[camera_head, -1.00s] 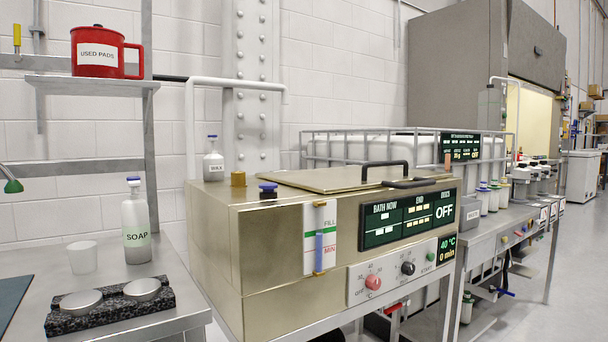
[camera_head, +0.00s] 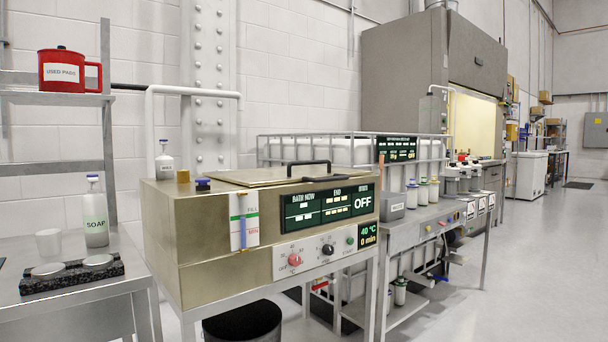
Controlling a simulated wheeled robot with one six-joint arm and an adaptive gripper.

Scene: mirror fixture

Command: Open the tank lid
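The tank (camera_head: 210,255) is a brass-coloured metal box on a grey stand, left of centre. Its flat lid (camera_head: 246,177) lies shut on top. A black handle (camera_head: 308,166) arches over the lid, and a second black bar (camera_head: 325,178) sits at the lid's front right. The front display (camera_head: 327,207) reads OFF beside BATH NOW and END. A smaller display (camera_head: 368,235) reads 40 °C and 0 min. A fill gauge (camera_head: 243,220) marked FILL and MIN is on the front left. My gripper is not in view.
A left bench holds a soap bottle (camera_head: 95,212), a white cup (camera_head: 48,243) and a black block (camera_head: 70,274) with two discs. A red mug (camera_head: 69,71) stands on a shelf above. A black bin (camera_head: 243,322) is under the tank. Floor at right (camera_head: 540,260) is clear.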

